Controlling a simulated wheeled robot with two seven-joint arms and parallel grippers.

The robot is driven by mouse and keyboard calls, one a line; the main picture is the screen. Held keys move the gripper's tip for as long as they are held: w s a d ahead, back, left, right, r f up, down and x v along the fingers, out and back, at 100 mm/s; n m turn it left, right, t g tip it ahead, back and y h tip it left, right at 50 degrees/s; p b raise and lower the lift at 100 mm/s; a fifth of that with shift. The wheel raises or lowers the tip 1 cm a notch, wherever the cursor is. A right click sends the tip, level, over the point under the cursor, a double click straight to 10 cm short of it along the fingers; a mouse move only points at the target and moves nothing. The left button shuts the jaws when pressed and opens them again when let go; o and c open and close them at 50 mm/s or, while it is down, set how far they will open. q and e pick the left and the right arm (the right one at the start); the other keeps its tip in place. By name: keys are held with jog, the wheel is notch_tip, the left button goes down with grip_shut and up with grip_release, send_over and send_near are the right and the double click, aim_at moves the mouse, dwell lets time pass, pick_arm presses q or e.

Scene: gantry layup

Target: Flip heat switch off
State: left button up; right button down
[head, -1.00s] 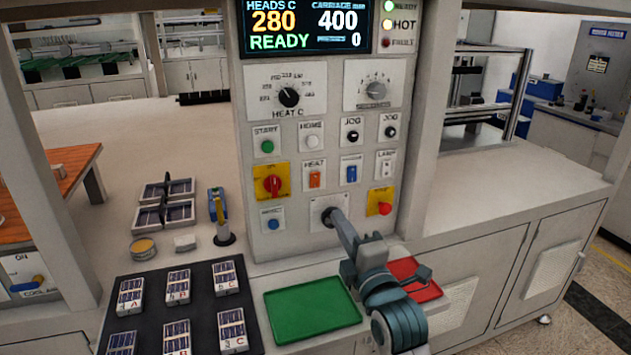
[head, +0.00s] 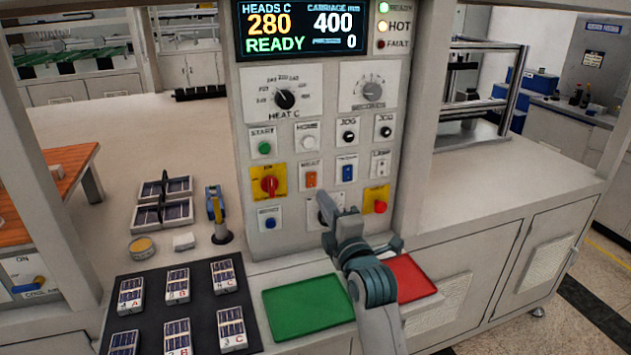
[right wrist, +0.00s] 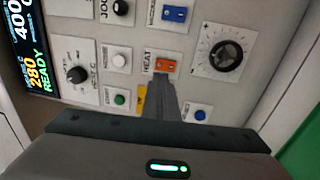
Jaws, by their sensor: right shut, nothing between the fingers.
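The heat switch is an orange rocker (head: 311,179) on a white plate in the upright control panel, left of a blue rocker. In the right wrist view the orange rocker (right wrist: 166,66), labelled HEAT, lies just beyond my fingertips. My right gripper (head: 323,197) is shut and empty, its tips just below the heat switch and close to the panel. It also shows in the right wrist view (right wrist: 163,82). I cannot tell whether the tips touch the panel or which way the rocker is pressed. My left gripper is not in view.
The display (head: 302,28) reads 280, 400 and READY. The amber HOT lamp (head: 383,26) looks lit. A red rotary switch (head: 270,185), a blue rocker (head: 347,172) and a red button (head: 380,206) are nearby. Green (head: 305,309) and red (head: 412,278) trays lie below.

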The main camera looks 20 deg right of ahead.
aim_at(311, 176)
jog(key=w, duration=0.1)
jog(key=w+p, duration=0.1)
jog(key=w, duration=0.1)
jog(key=w+r+p, duration=0.1)
jog(key=w, duration=0.1)
jog(key=shift+a, duration=0.1)
jog(key=shift+w+f, duration=0.1)
jog(key=shift+w, duration=0.6)
jog(key=shift+r, duration=0.25)
jog(key=shift+w, duration=0.15)
jog(key=shift+f+p, duration=0.1)
jog(key=shift+p, duration=0.25)
